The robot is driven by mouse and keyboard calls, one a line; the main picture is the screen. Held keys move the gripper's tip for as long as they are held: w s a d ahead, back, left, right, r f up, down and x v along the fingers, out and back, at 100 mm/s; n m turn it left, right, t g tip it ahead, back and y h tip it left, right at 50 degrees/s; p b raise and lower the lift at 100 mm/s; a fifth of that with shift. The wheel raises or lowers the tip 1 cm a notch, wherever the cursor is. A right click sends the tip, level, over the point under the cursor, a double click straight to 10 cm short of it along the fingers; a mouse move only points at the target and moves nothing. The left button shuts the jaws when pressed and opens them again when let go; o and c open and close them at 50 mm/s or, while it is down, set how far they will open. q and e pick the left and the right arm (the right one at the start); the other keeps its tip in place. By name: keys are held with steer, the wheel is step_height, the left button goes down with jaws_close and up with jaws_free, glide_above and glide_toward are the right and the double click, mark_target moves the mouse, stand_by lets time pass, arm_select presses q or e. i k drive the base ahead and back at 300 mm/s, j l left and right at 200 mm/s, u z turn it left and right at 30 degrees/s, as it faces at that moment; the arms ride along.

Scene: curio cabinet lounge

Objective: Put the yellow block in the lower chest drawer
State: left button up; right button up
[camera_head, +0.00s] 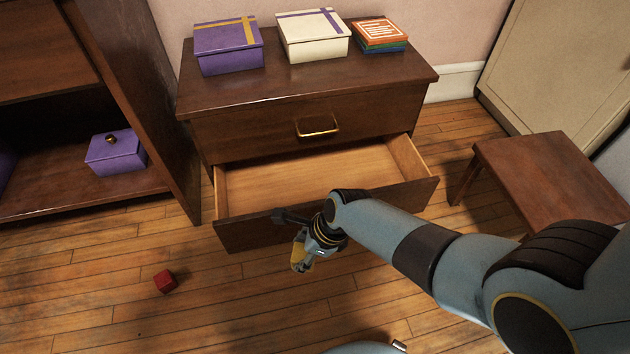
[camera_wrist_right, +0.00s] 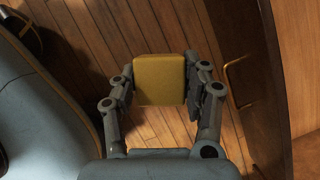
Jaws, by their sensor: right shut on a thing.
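My right gripper (camera_head: 303,254) is shut on the yellow block (camera_head: 298,257), in front of the open lower drawer (camera_head: 350,165) of the dark wood chest (camera_head: 240,130). In the right wrist view the yellow block (camera_wrist_right: 160,80) sits between the two fingers of the gripper (camera_wrist_right: 160,85), with the floor behind it. The lower drawer is pulled out and the part of its inside that shows is empty. Its front panel (camera_head: 245,236) is partly hidden by my right wrist. The upper drawer (camera_head: 260,127) is shut. My left gripper is not in view.
A red cube (camera_head: 165,281) lies on the floor at the left. A purple box (camera_head: 230,48), a white box (camera_head: 312,36) and books (camera_head: 380,36) stand on the chest. An open cabinet (camera_head: 150,100) is left; a low table (camera_head: 550,175) is right.

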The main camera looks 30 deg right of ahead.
mark_target(321, 198)
steer(key=i, duration=0.95)
